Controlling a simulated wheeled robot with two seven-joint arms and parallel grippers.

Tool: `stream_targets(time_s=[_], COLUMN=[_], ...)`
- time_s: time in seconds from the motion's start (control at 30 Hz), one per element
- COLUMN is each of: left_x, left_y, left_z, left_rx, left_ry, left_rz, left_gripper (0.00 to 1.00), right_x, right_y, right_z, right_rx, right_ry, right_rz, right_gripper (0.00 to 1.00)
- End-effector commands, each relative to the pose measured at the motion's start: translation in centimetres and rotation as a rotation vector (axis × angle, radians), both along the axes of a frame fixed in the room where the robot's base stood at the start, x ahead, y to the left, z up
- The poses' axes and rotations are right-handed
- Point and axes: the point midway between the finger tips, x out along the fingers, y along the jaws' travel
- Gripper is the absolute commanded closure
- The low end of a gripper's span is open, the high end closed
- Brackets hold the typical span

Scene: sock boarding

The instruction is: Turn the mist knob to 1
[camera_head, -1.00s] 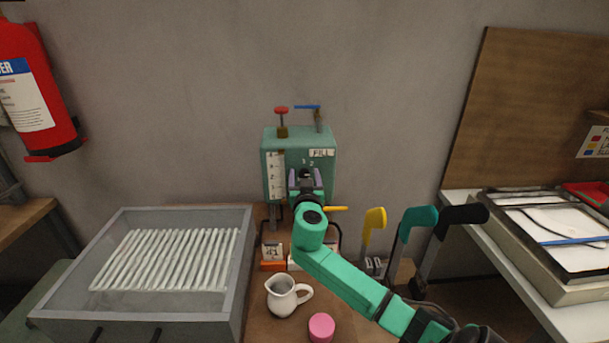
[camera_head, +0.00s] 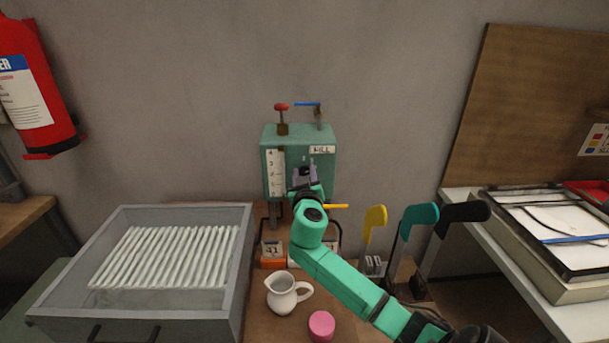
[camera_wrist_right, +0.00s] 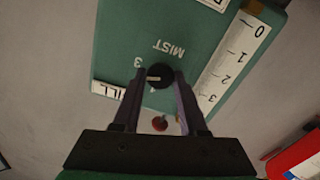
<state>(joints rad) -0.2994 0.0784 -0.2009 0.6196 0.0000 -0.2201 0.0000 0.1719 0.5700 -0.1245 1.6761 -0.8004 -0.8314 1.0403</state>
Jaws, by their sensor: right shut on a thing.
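The green box (camera_head: 271,185) stands against the wall. The black mist knob (camera_wrist_right: 160,75) is on its front, and the MIST label (camera_wrist_right: 168,47) appears upside down beside it in the wrist view. A digit 3 (camera_wrist_right: 138,63) shows near the knob. A pale mark on the knob lies toward the left in that view; I cannot tell which number it points at. My right gripper (camera_head: 305,173) is at the box front, tilted. In the wrist view its two fingers (camera_wrist_right: 159,84) close on the knob's sides. My left gripper is not in view.
A white jug (camera_head: 282,299) and a pink round thing (camera_head: 321,325) stand under my right arm. A grey tray (camera_head: 245,240) with white rods is at left. Yellow, teal and black upright forms (camera_head: 375,218) stand right of the arm.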

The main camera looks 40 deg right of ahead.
Motion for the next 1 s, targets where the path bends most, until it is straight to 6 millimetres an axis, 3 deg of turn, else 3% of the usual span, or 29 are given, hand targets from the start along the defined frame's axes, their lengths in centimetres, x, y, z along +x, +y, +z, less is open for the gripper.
stream_targets(time_s=[0.47,1.0], left_x=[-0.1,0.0], left_y=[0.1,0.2], left_z=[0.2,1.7], left_rx=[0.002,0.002], left_ry=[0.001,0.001], left_rz=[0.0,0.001], left_gripper=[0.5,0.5], right_x=[0.1,0.2], right_y=[0.2,0.3], right_z=[-0.1,-0.2], right_rx=[-0.355,-0.763], right_ry=[0.273,0.582], right_rz=[0.002,0.002], right_gripper=[1.0,1.0])
